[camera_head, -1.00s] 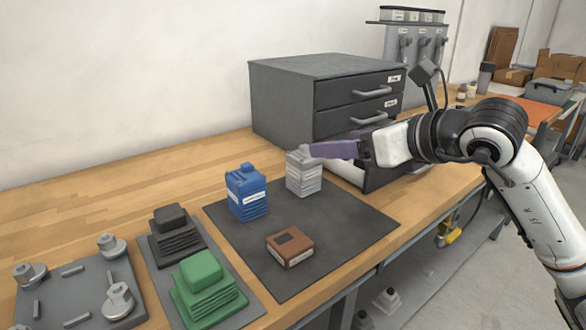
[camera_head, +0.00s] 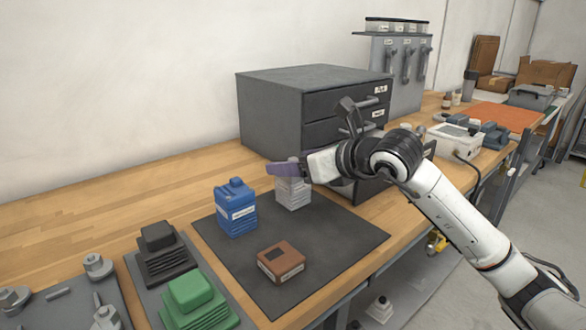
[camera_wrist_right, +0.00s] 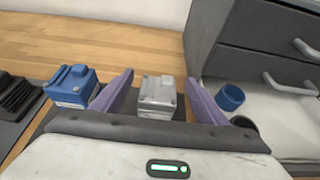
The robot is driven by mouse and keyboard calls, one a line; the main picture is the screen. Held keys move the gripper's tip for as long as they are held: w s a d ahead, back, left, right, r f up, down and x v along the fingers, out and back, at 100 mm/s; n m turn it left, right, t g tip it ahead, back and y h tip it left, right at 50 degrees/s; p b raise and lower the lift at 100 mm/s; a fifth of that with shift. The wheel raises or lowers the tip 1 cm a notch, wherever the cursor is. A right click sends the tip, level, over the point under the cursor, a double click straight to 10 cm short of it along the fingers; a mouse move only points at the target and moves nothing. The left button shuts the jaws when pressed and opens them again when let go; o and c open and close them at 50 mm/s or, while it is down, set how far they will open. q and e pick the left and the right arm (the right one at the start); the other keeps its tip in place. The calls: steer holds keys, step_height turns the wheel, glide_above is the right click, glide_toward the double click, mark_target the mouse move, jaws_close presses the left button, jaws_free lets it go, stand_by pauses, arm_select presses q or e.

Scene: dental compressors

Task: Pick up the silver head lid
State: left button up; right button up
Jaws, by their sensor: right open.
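The silver head lid, a small light-grey ribbed block (camera_head: 293,194), stands upright on the dark mat (camera_head: 340,228), to the right of a blue block (camera_head: 237,208). My right gripper (camera_head: 284,169) reaches in from the right at the block's top and hides part of it. In the right wrist view the silver block (camera_wrist_right: 158,93) shows between the two purple fingers of my right gripper (camera_wrist_right: 160,90), which are spread apart. I cannot tell whether a finger touches it. My left gripper is out of view.
A brown block (camera_head: 281,262) lies at the mat's front. Black (camera_head: 162,255) and green (camera_head: 194,300) stacked parts stand left. A grey drawer cabinet (camera_head: 270,115) is close behind; its open drawer holds a blue cup (camera_wrist_right: 230,97) in the right wrist view.

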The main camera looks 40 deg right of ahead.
steer(key=shift+w+f, duration=0.1)
steer(key=shift+w, duration=0.05)
steer(key=c, duration=1.2)
